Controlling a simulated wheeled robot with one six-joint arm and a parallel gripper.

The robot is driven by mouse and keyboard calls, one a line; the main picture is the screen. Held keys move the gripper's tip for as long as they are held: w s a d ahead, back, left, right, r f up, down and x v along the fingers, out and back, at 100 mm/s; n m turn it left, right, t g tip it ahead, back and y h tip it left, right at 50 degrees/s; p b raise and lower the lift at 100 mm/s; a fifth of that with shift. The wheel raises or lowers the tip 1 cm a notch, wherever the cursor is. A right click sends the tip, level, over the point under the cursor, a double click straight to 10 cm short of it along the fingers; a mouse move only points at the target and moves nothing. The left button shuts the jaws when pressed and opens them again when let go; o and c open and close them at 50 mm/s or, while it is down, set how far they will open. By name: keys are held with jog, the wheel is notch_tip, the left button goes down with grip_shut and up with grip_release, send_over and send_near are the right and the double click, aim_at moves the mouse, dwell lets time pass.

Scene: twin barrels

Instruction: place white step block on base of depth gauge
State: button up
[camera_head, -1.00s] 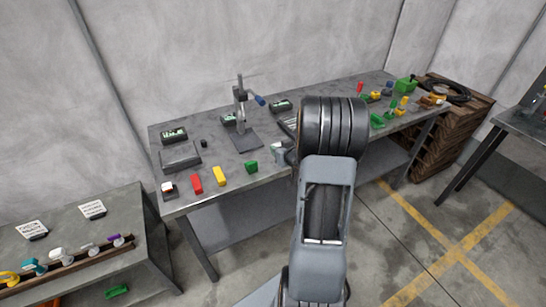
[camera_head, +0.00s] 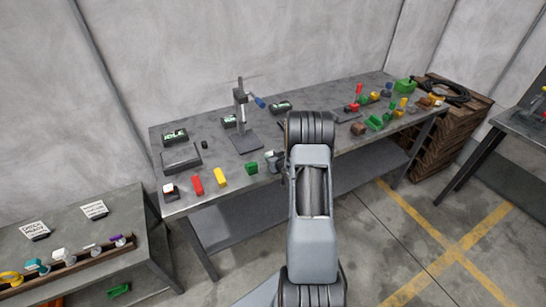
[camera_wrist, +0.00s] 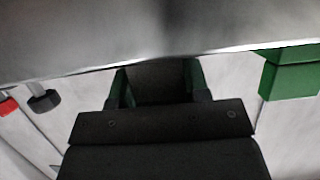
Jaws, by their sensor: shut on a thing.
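The depth gauge (camera_head: 240,103) stands upright towards the back of the long bench, with a dark column and a blue handle. Its flat grey base (camera_head: 246,143) is in view and looks bare. My gripper (camera_head: 277,161) is low at the bench's front edge, right of a green block, partly hidden by my arm. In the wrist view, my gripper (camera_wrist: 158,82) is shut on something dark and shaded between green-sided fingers. I cannot make out its shape or colour. A small white-topped piece (camera_head: 169,187) sits at the bench's left front; I cannot tell whether it is the step block.
Red (camera_head: 197,185), yellow (camera_head: 219,177) and green (camera_head: 252,168) blocks line the front edge. A dark grey case (camera_head: 181,158) lies behind them. A lower table (camera_head: 110,250) stands at left.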

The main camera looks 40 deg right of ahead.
dwell(0.3)
jog(key=shift+f, duration=0.15)
jog(key=o, duration=0.7)
jog(key=shift+f+b, duration=0.1)
jog(key=shift+b, duration=0.2)
jog(key=o, duration=0.5)
jog(key=shift+c, duration=0.2)
jog(key=shift+p, duration=0.35)
